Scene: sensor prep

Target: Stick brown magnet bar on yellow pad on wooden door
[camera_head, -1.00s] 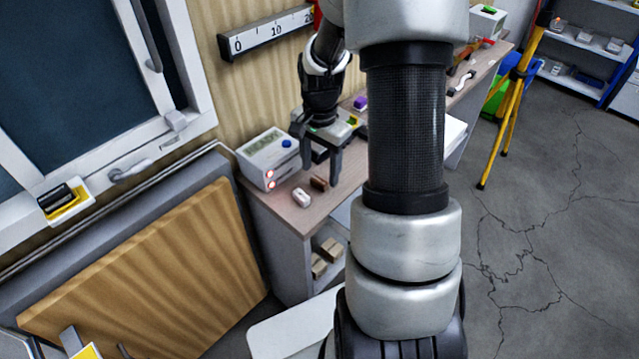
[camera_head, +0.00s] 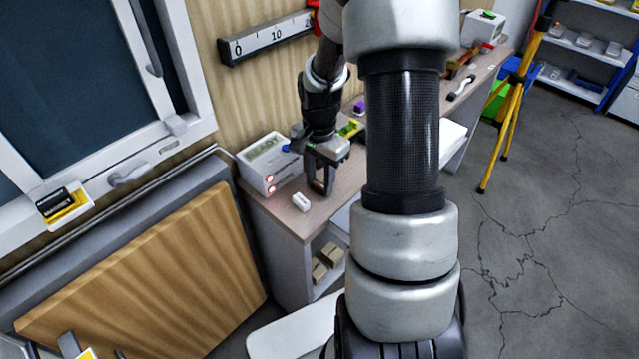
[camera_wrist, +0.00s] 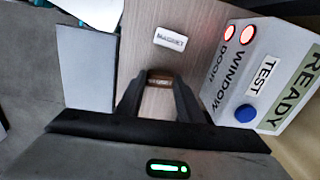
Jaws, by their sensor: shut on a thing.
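My gripper (camera_head: 321,187) points down at the near end of the workbench. In the wrist view its two fingers (camera_wrist: 159,86) are closed on the brown magnet bar (camera_wrist: 160,79), which sits between the fingertips at the bench top. The bar is mostly hidden by the fingers in the head view. The wooden door (camera_head: 150,275) is the tan panel at lower left. A yellow pad (camera_head: 88,353) shows at the bottom left edge, partly cut off, beside a grey metal piece (camera_head: 69,343).
A white block (camera_head: 301,202) marked MAGNET in the wrist view (camera_wrist: 171,39) lies near the fingers. A white test box (camera_head: 268,163) reading READY stands close to the left. The window frame carries a black sensor on a yellow pad (camera_head: 64,206). Open floor (camera_head: 540,230) lies right.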

